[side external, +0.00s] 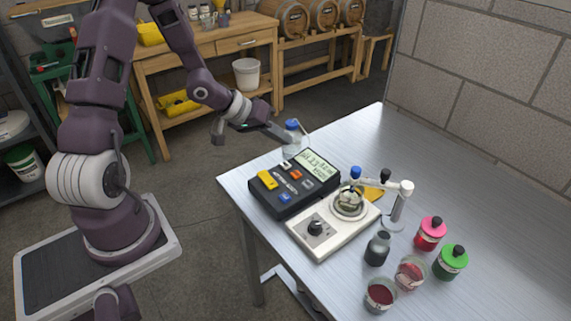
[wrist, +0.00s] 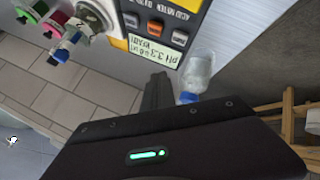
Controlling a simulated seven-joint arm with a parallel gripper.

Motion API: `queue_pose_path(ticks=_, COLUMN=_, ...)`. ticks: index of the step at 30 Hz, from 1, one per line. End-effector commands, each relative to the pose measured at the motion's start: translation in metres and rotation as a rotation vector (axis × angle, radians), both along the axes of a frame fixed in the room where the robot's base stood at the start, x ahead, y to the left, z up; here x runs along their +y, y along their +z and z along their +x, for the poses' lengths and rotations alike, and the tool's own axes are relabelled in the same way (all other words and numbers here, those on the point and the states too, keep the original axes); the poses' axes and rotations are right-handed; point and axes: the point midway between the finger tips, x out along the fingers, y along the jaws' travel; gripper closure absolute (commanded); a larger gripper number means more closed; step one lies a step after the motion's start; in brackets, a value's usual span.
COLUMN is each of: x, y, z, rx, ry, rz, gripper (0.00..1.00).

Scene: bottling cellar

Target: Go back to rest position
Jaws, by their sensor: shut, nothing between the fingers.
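My gripper (side external: 283,137) is shut with nothing between its fingers. In the side view its dark fingers reach right from my wrist, above the table's far-left part, close to a clear bottle with a blue cap (side external: 292,126). I cannot tell whether they touch. In the wrist view the gripper's finger (wrist: 156,92) points at the meter's display side, and the blue-capped bottle (wrist: 198,70) stands just right of it. The dark pH meter (side external: 284,200) sits on the metal table (side external: 490,205) with its display lit.
A white stirrer (side external: 318,238) with a beaker and a probe arm stands beside the meter. A red bottle (side external: 430,233), a green bottle (side external: 450,262), a dark bottle (side external: 377,248) and two sample cups are at the front. The right of the table is clear. A wooden bench (side external: 210,52) stands behind.

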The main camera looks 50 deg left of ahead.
Motion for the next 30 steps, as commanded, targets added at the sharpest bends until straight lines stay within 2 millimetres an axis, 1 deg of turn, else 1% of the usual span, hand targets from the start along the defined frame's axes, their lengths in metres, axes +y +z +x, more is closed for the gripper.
queue_pose_path(ticks=7, x=0.0, y=0.0, z=0.0, rx=0.0, ry=0.0, rz=0.001, gripper=1.0)
queue_pose_path(ticks=9, x=0.001, y=0.005, z=0.0, rx=0.004, ry=-0.002, rz=0.035, gripper=1.0)
queue_pose_path(ticks=11, x=0.004, y=0.016, z=-0.001, rx=0.02, ry=-0.009, rz=0.121, gripper=1.0)
queue_pose_path(ticks=14, x=0.008, y=0.058, z=-0.012, rx=0.066, ry=-0.015, rz=0.354, gripper=1.0)
queue_pose_path(ticks=15, x=0.006, y=0.08, z=-0.021, rx=0.087, ry=-0.013, rz=0.446, gripper=1.0)
queue_pose_path(ticks=17, x=-0.001, y=0.112, z=-0.042, rx=0.12, ry=-0.01, rz=0.556, gripper=1.0)
queue_pose_path(ticks=18, x=-0.009, y=0.132, z=-0.061, rx=0.14, ry=-0.009, rz=0.605, gripper=1.0)
queue_pose_path(ticks=20, x=-0.027, y=0.158, z=-0.094, rx=0.168, ry=-0.019, rz=0.647, gripper=1.0)
queue_pose_path(ticks=21, x=-0.041, y=0.171, z=-0.118, rx=0.183, ry=-0.036, rz=0.653, gripper=1.0)
queue_pose_path(ticks=23, x=-0.064, y=0.184, z=-0.155, rx=0.2, ry=-0.082, rz=0.635, gripper=1.0)
queue_pose_path(ticks=24, x=-0.078, y=0.189, z=-0.177, rx=0.205, ry=-0.122, rz=0.614, gripper=1.0)
queue_pose_path(ticks=27, x=-0.108, y=0.194, z=-0.222, rx=0.209, ry=-0.227, rz=0.555, gripper=1.0)
queue_pose_path(ticks=30, x=-0.124, y=0.194, z=-0.247, rx=0.208, ry=-0.298, rz=0.517, gripper=1.0)
